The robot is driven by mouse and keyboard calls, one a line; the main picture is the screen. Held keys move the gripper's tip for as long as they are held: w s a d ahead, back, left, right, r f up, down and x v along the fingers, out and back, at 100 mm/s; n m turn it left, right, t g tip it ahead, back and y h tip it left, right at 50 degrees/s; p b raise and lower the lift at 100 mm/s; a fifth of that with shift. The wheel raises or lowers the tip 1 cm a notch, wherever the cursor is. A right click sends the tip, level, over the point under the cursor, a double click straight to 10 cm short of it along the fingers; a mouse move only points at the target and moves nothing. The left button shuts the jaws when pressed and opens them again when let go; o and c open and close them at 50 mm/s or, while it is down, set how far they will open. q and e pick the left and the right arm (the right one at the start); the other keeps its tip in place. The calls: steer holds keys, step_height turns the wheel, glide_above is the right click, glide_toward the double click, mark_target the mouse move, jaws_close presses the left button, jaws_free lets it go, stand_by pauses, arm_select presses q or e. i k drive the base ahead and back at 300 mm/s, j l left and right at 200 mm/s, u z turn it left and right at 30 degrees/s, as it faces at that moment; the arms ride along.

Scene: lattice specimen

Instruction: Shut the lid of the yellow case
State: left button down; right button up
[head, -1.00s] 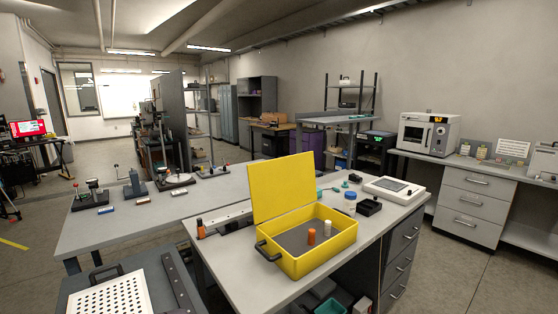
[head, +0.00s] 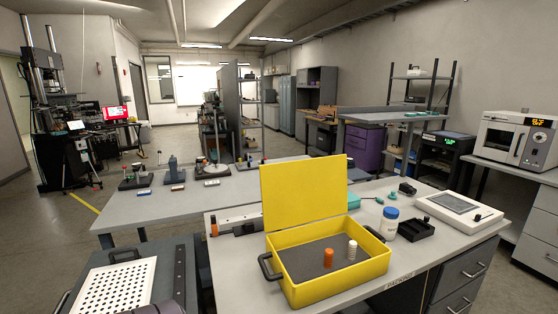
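The yellow case (head: 338,281) stands on the near grey bench. Its lid (head: 304,192) is open and stands nearly upright along the far side. A dark handle (head: 268,267) sits on the case's left end. Neither gripper can be made out in the head view. A dark rounded shape at the bottom edge on the left may be part of my arm.
A perforated white plate (head: 129,291) is at the lower left. Some bench is clear in front.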

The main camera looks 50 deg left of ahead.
mark_target(294, 193)
steer(key=i+j+u, duration=0.1)
steer(key=i+u, duration=0.7)
steer(key=k+l, duration=0.05)
steer(key=k, duration=0.05)
